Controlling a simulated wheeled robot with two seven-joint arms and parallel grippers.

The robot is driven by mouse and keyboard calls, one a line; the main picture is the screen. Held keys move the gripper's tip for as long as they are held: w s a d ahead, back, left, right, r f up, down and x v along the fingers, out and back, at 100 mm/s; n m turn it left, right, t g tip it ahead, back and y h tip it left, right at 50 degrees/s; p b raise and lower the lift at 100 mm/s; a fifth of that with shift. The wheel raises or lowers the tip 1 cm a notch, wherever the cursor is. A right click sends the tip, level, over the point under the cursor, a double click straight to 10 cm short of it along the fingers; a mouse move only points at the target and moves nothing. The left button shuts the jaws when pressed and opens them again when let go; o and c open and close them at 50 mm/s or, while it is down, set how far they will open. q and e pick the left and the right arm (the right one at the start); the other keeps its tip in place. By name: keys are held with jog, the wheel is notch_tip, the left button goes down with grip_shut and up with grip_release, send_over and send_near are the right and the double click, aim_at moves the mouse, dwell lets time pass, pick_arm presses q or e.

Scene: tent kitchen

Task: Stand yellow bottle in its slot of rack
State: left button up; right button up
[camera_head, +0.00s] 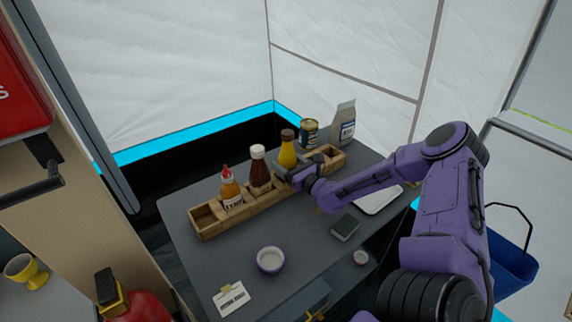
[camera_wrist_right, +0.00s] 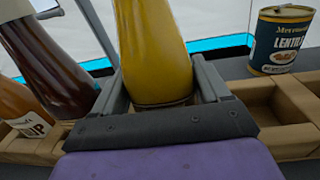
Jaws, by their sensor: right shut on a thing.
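The yellow bottle (camera_head: 288,152) with a brown cap is upright at the wooden rack (camera_head: 216,231), right of the dark brown bottle. My right gripper (camera_head: 297,175) is shut on it low down. In the right wrist view the yellow bottle (camera_wrist_right: 155,50) stands between the two fingers (camera_wrist_right: 165,90), and its lower end shows just behind the gripper's dark bar. The rack (camera_wrist_right: 290,138) extends on both sides there. The gripper hides the slot under the bottle, so I cannot tell whether its base rests inside. My left gripper is not in view.
A syrup bottle (camera_head: 230,190) and a brown bottle (camera_head: 260,170) stand in the rack. Its far-left compartment is empty. A lentil can (camera_head: 309,132) and a pale bag (camera_head: 343,124) stand behind. A bowl (camera_head: 270,260), sponge (camera_head: 345,228) and white tray (camera_head: 378,199) lie in front.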

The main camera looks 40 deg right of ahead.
jog(key=shift+f+b, duration=0.4)
jog(key=shift+f, duration=0.05)
dwell(0.3)
jog(key=o, duration=1.4)
jog(key=s+p, duration=0.2)
jog(key=s, duration=0.1)
jog(key=s+p, duration=0.1)
jog(key=s, duration=0.1)
jog(key=shift+s+a+r, duration=0.15)
jog(key=shift+a+r, duration=0.05)
jog(key=shift+r, duration=0.2)
jog(key=s, duration=0.3)
jog(key=s+p, duration=0.1)
jog(key=shift+s+a+f, duration=0.15)
jog(key=shift+s+f, duration=0.1)
jog(key=shift+s, duration=0.1)
jog(key=shift+s+f, duration=0.1)
jog(key=shift+s, duration=0.2)
